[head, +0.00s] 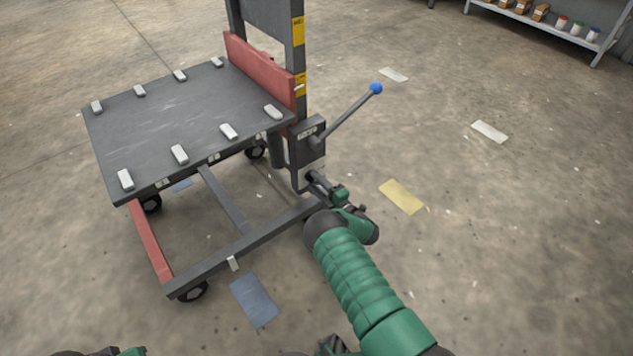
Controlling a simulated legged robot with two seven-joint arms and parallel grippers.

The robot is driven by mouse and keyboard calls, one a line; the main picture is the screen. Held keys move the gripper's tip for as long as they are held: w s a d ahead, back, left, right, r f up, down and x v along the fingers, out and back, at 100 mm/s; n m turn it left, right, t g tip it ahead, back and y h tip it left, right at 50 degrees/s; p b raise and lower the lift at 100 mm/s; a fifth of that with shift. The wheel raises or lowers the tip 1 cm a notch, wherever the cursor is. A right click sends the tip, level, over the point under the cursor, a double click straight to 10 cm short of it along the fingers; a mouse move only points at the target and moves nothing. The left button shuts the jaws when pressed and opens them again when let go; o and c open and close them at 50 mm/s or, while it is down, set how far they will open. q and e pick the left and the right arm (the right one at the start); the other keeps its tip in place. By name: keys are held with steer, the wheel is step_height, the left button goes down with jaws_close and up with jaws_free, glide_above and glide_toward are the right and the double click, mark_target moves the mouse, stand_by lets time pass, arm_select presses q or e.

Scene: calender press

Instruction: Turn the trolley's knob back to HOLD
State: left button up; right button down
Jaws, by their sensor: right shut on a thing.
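The trolley (180,120) stands at left centre, with a dark flat platform, a red back plate and a dark mast. A dark box (308,143) with a small pale label is fixed low on the mast. A grey lever (345,117) with a blue ball end (376,88) slants up and right from it. My right gripper (314,180) reaches in from the lower right, just below the box. It is shut on a small dark part, apparently the knob, which its fingers mostly hide. I cannot read the knob's setting. My left gripper's fingers do not show.
Several light clips (180,154) line the platform edges. A lower frame (240,252) on black casters stands under it. Flat sheets lie on the concrete floor, one yellow (402,197) and one blue (254,300). A shelf (560,30) with small containers stands at the far right.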

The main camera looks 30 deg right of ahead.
steer(key=shift+s+a+f+n, duration=0.1)
steer(key=shift+f+n, duration=0.1)
steer(key=shift+n, duration=0.45)
steer(key=shift+a+f+n, duration=0.1)
steer(key=shift+f+n, duration=0.05)
steer(key=shift+n, duration=0.5)
steer(key=c, duration=0.9)
jaws_free()
steer(key=shift+r, duration=0.1)
